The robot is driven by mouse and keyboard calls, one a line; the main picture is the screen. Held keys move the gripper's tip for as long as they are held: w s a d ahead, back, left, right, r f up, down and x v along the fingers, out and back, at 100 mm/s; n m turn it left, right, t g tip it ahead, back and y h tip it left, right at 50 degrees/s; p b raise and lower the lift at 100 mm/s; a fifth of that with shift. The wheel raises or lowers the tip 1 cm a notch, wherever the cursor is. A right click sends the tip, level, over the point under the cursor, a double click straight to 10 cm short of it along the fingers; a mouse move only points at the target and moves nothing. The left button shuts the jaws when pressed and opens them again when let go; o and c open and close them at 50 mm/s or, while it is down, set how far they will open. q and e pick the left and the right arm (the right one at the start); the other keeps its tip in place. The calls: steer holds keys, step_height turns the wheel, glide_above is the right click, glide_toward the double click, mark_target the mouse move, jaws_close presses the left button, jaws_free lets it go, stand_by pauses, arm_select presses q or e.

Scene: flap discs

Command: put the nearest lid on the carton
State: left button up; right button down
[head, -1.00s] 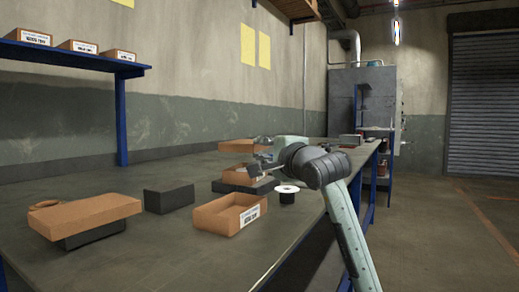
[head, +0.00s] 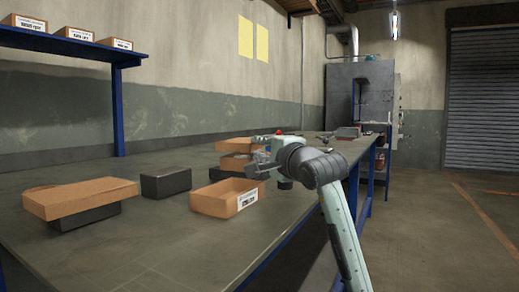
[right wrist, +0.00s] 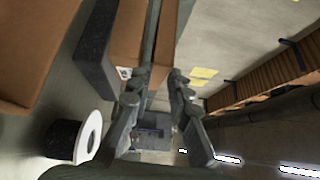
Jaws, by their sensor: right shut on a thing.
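The open tan carton (head: 224,199) with a white label stands on the bench. A tan lid (head: 80,198) lies on a dark block at the front left. Behind the carton, a tan piece (head: 234,145) that looks like a lid is over another tan piece (head: 236,162). My right gripper (head: 262,158) is behind and right of the carton. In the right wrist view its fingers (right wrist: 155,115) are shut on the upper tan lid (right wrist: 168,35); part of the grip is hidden. The carton (right wrist: 30,50) is at that view's left. My left gripper is not in view.
A dark block (head: 166,183) stands left of the carton. A dark roll with a white top (right wrist: 88,135) is close to my right gripper. A shelf (head: 75,45) with small labelled boxes is at the left. The bench front (head: 150,250) is bare.

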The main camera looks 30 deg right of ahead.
steer(key=c, duration=1.1)
jaws_free()
step_height(320, 180, up, 7)
steer(key=p, duration=0.5)
